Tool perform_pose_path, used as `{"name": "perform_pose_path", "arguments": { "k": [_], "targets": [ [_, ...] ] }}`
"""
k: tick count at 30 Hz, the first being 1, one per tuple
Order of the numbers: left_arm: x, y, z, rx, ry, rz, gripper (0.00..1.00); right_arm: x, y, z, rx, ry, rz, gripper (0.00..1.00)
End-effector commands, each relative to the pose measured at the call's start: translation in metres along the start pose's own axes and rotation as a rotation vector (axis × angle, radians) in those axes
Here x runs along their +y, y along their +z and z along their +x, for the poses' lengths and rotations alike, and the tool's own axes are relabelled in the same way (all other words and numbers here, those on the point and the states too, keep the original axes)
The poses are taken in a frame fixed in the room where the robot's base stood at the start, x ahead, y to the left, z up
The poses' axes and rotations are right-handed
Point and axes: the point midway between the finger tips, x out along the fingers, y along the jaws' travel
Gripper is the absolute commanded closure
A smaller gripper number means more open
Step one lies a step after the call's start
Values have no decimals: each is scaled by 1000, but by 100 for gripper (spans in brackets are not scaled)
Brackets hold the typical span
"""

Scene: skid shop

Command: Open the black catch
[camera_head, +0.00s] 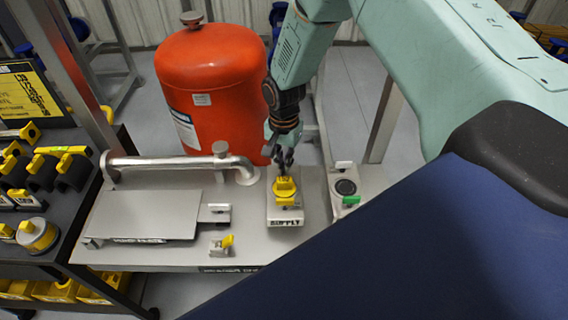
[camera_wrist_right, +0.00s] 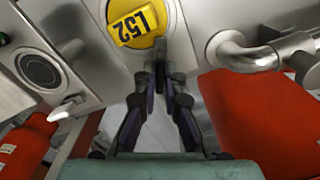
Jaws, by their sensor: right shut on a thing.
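My right gripper (camera_head: 284,160) reaches down to the far edge of the box labelled SUPPLY (camera_head: 285,222), just behind its yellow dial. In the right wrist view its fingers (camera_wrist_right: 157,76) are closed together on a narrow dark piece, the black catch (camera_wrist_right: 160,48), right beside the yellow dial marked L52 (camera_wrist_right: 137,22). The fingers hide most of the catch, and its angle cannot be made out. The dial also shows in the head view (camera_head: 285,187). My left gripper is not in view.
A metal pipe (camera_head: 165,161) runs along the bench's back left. A red tank (camera_head: 212,95) stands close behind. A round black port with a green tab (camera_head: 351,200) is at right. A yellow-handled valve (camera_head: 227,241) sits in front. A tool shelf (camera_head: 95,225) is at left.

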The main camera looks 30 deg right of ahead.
Motion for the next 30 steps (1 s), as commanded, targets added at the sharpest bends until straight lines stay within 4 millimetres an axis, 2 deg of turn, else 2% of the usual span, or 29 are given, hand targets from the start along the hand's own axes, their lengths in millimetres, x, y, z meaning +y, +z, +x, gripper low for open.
{"name": "perform_pose_path", "arguments": {
  "k": [9,22,30],
  "targets": [
    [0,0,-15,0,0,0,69,1,1,-1,-3,2,139,100],
    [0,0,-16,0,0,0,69,1,1,0,-2,2,169,100],
    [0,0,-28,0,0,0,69,1,2,-1,-3,5,280,100]
  ]
}}
